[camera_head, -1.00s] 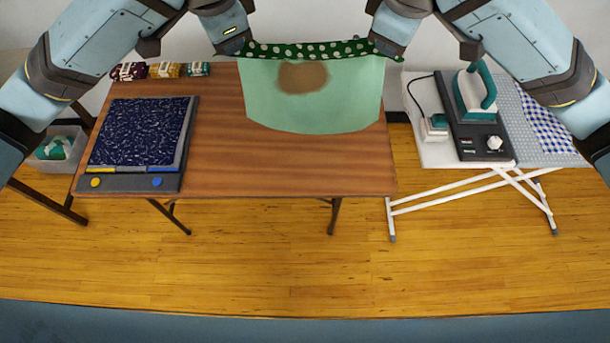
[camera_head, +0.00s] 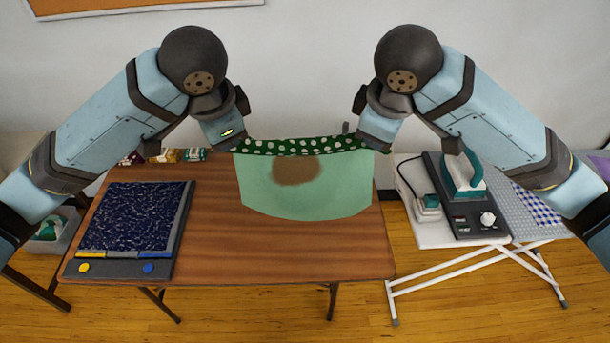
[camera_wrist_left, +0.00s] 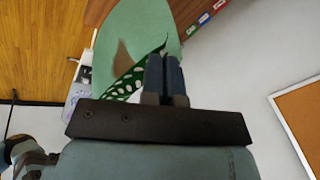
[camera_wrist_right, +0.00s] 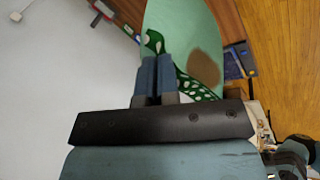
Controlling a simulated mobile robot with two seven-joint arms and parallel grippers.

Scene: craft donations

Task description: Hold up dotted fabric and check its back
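The dotted fabric (camera_head: 255,190) hangs spread between my two grippers above the table. Its pale green side faces the head camera and bears a large brown stain (camera_head: 296,170) near the upper middle. A dark green strip with white dots runs along the top edge. My left gripper (camera_head: 236,146) is shut on the upper left corner, and my right gripper (camera_head: 371,146) on the upper right corner. In the left wrist view, the fingers (camera_wrist_left: 165,68) are close together at the cloth. In the right wrist view, the fingers (camera_wrist_right: 157,70) look the same. The dotted side is mostly hidden.
A brown table (camera_head: 230,255) stands below. A dark blue speckled board (camera_head: 135,215) lies at its left, with several small folded fabrics (camera_head: 165,156) behind. At right, an ironing board (camera_head: 430,232) carries an iron (camera_head: 462,178) on a dark base. A bin (camera_head: 50,235) sits far left.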

